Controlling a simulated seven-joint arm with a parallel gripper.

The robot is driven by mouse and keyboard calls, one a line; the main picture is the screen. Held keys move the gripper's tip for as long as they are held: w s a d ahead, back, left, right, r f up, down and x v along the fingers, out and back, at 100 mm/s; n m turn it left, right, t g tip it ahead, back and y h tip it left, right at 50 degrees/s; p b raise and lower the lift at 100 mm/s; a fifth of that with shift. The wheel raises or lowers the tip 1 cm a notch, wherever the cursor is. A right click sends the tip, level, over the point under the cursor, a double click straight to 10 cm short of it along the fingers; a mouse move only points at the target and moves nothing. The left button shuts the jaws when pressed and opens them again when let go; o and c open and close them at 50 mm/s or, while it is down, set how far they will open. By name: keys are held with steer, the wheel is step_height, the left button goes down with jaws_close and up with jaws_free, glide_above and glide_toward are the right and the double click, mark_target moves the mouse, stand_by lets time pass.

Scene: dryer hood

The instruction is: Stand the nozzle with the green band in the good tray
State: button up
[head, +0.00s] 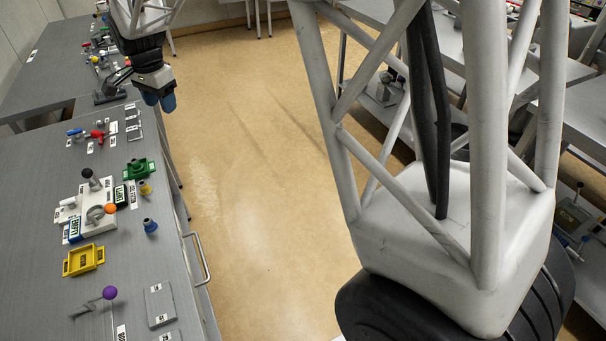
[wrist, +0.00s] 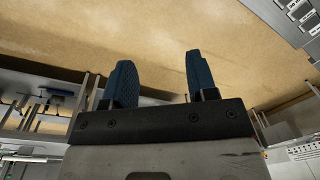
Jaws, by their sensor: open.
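My gripper (head: 160,101) is open and empty, hanging over the far right edge of the left bench. Two small nozzle-like pieces stand near the bench's right edge: one with yellow (head: 145,188) and one blue-grey (head: 150,226). No green band can be made out on either. A green tray (head: 139,169) and a yellow tray (head: 84,260) sit on the bench. Their labels are too small to read, so I cannot tell which is the good tray.
A white fixture (head: 97,222) with a dark-knobbed lever and an orange ball stands between the trays. A purple-knobbed lever (head: 109,293) and a grey plate (head: 159,304) are nearer. Red and blue handles (head: 97,134) lie farther back. Bare bench (head: 30,215) is free at left.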

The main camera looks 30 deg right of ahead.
steer(key=s+d+r+n, duration=0.25)
steer(key=s+d, duration=0.25)
steer(key=s, duration=0.5)
steer(key=s+d+r+n+t, duration=0.1)
steer(key=s+d+n, duration=0.2)
steer(key=s+d, duration=0.5)
steer(key=s+d+r+n, duration=0.2)
steer(key=s+d, duration=0.1)
steer(key=s, duration=0.9)
steer(key=s+d+f+n, duration=0.1)
steer(key=s, duration=0.4)
steer(key=s+d+f+n, duration=0.1)
steer(key=s+f+n, duration=0.1)
steer(key=s, duration=0.4)
steer(key=shift+d+f+t, duration=0.25)
steer(key=shift+d+t, duration=0.05)
steer(key=shift+t, duration=0.1)
steer(key=shift+s, duration=0.1)
